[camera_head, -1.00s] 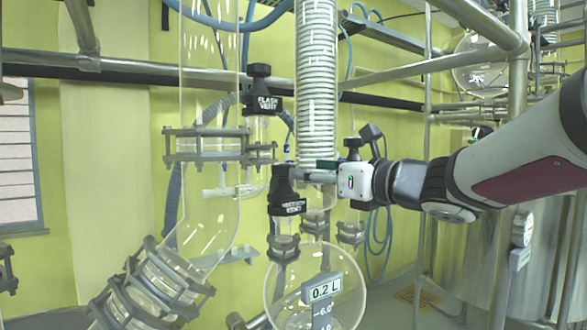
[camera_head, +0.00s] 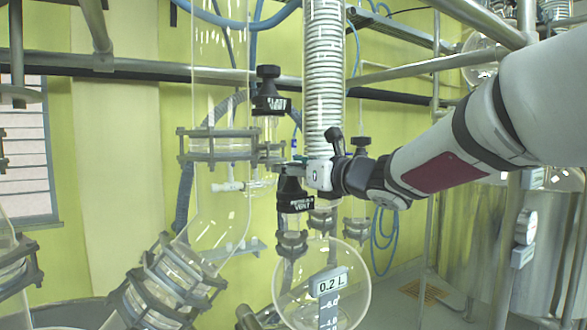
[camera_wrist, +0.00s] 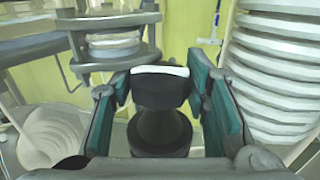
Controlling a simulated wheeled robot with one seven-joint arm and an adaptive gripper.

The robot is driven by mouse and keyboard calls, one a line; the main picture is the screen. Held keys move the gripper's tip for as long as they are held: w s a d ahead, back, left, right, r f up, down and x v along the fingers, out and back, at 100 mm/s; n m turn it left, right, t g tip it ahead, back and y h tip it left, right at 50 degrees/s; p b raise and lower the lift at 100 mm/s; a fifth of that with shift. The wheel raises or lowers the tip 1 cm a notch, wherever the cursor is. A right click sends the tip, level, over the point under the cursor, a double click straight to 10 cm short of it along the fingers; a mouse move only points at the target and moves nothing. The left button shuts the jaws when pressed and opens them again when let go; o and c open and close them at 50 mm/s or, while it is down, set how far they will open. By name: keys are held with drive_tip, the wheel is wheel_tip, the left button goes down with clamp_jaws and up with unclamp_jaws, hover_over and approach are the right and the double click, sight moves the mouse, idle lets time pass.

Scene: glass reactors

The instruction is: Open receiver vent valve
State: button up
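The receiver vent valve (camera_head: 296,203) is a black-capped valve on a glass neck above the round receiver flask, with white lettering on its cap. My gripper (camera_head: 296,164) is at the top of this cap in the head view and partly hides it. In the wrist view the black knob (camera_wrist: 161,92) lies between the two teal-padded fingers of my gripper (camera_wrist: 160,88). The fingers stand apart on either side of it, close to its edges. I see no clear grip; whether a pad touches it is hard to tell.
The flash vent valve (camera_head: 268,95) stands just above and left. A ribbed glass condenser (camera_head: 323,75) rises close to my gripper. A clamped glass column (camera_head: 218,145) is at left. The flask (camera_head: 350,270) with its 0.2 L tag is below. Metal rails cross behind.

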drive_tip(key=c, duration=0.5)
drive_tip(key=shift+o, duration=0.2)
drive_tip(key=shift+w+y, duration=0.1)
drive_tip(key=shift+y, duration=0.2)
drive_tip(key=shift+w+n+g+y+b, duration=0.1)
drive_tip(key=shift+n+g+y+b, duration=0.25)
drive_tip(key=shift+b, duration=0.25)
drive_tip(key=shift+w+n+g+y+b, duration=0.1)
drive_tip(key=shift+n+g+y+b, duration=0.6)
drive_tip(key=shift+g+b, duration=0.3)
drive_tip(key=n+g+y+b, duration=0.1)
drive_tip(key=n+g+b, duration=0.1)
drive_tip(key=shift+b, duration=0.35)
drive_tip(key=shift+s+n+g+y+b, duration=0.25)
drive_tip(key=shift+n+g+b, duration=0.1)
drive_tip(key=shift+g+b, duration=0.25)
drive_tip(key=shift+r, duration=0.1)
